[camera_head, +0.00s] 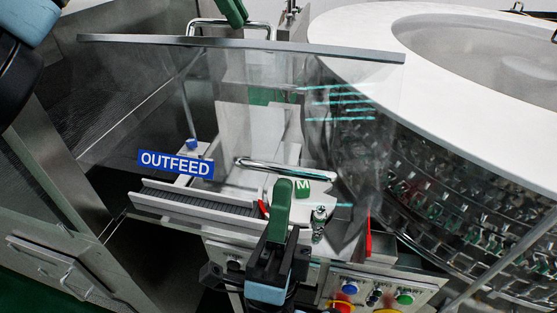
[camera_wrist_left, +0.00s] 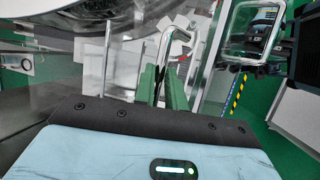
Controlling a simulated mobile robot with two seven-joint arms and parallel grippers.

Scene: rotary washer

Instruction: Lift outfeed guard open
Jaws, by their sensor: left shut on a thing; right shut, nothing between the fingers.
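The outfeed guard (camera_head: 120,95) is a clear panel under a grey rail (camera_head: 240,47), with a blue OUTFEED label (camera_head: 175,164) showing at its lower left. A chrome handle (camera_head: 200,24) stands just beyond the rail. My left gripper (camera_head: 232,14) reaches this handle from the top, its green fingers shut on it. In the left wrist view, the green fingers (camera_wrist_left: 163,85) close around a bent chrome bar (camera_wrist_left: 164,45). My right gripper (camera_head: 281,205) is shut and empty at lower centre. It appears just below a second chrome handle (camera_head: 285,169); whether they touch is unclear.
The white-rimmed rotary drum (camera_head: 440,85) fills the right side, with many wire or glass pockets below. A control panel with colored buttons (camera_head: 404,297) is at the bottom right. Steel cabinet panels (camera_head: 40,190) stand at the left. Green floor shows at right in the wrist view.

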